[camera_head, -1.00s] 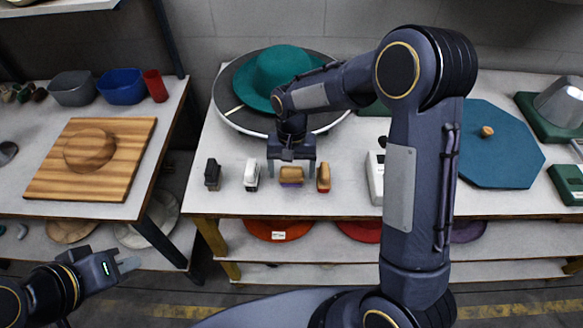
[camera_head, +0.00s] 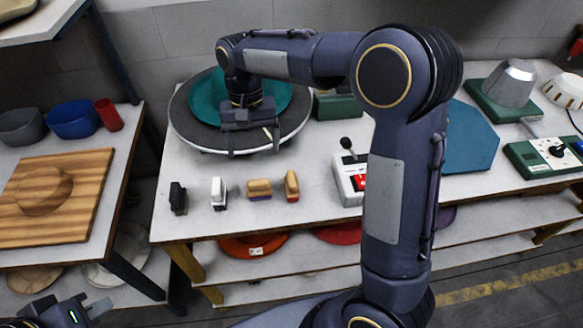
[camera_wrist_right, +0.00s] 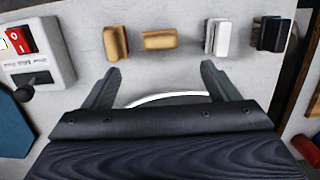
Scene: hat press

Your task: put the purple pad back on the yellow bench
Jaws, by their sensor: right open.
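The purple pad (camera_head: 259,189), a tan wooden block with a purple underside, lies on the pale top of the yellow-legged bench (camera_head: 315,165). It is in a row between the white pad and another tan block. In the right wrist view the purple pad (camera_wrist_right: 158,40) shows only its tan top, beyond the fingertips. My right gripper (camera_head: 254,150) is open and empty, behind the pad and above the front of the round disc, apart from the pad. Its spread fingers also show in the right wrist view (camera_wrist_right: 160,72). My left gripper (camera_head: 98,307) is at the lower left; its jaw gap is unclear.
A black pad (camera_head: 178,197), a white pad (camera_head: 218,193) and a tan block (camera_head: 292,185) stand beside it. The teal hat (camera_head: 208,100) on its disc is partly hidden by my right arm. A control box (camera_head: 347,180) is to the right. A wooden board (camera_head: 75,210) lies on the left table.

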